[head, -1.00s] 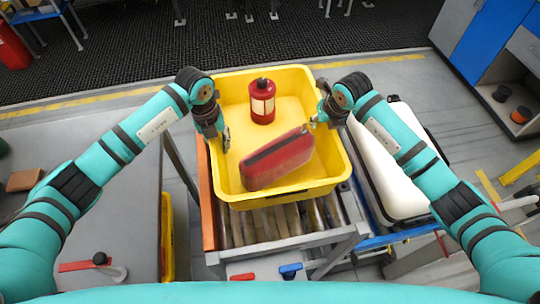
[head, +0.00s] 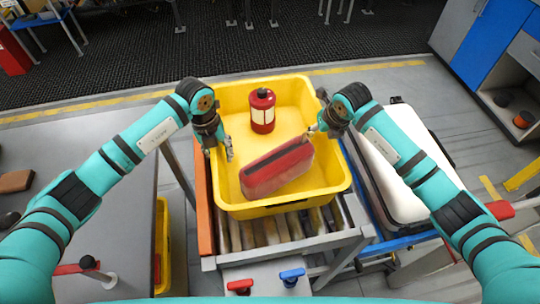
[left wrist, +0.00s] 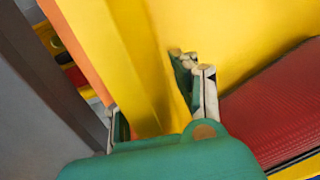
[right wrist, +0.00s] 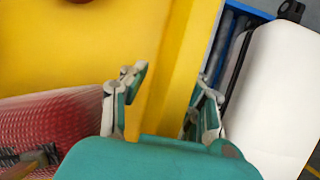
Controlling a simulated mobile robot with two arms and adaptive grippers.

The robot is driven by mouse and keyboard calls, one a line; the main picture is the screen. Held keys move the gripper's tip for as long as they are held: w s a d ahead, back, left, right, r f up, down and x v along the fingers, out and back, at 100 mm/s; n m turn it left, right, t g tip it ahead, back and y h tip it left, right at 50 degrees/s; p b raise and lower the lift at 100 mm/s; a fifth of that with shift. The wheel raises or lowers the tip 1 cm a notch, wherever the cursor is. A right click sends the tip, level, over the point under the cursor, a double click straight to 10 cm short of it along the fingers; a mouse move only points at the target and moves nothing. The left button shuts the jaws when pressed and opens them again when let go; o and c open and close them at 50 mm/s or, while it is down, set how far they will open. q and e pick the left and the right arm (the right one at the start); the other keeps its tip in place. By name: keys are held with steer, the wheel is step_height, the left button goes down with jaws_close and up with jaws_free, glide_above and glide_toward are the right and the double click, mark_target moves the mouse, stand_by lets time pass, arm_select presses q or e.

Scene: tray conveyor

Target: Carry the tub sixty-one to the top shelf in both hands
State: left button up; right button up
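The yellow tub (head: 262,208) stands upright on a roller conveyor; no number is readable on it. Inside are a red canister (head: 262,110) with a pale label and a red ribbed case (head: 277,170) lying at a slant. My left gripper (head: 222,150) is at the tub's left wall. In the left wrist view its spread fingers (left wrist: 152,98) have the wall between them, one finger inside the tub. My right gripper (head: 318,124) is at the right wall. In the right wrist view its spread fingers (right wrist: 165,98) likewise stand either side of the wall.
A white case (head: 392,170) lies close on the right, on a blue frame. A grey table (head: 90,150) is on the left. Red (head: 240,286) and blue (head: 291,277) handles stick out at the conveyor's near end. A blue and grey cabinet (head: 490,45) stands far right.

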arm_select(q)
steer(key=o, duration=0.4)
steer(key=r, duration=0.8)
steer(key=a+r, duration=0.1)
steer(key=r, duration=0.3)
steer(key=shift+s+a, duration=0.1)
arm_select(e)
steer(key=o, duration=0.8)
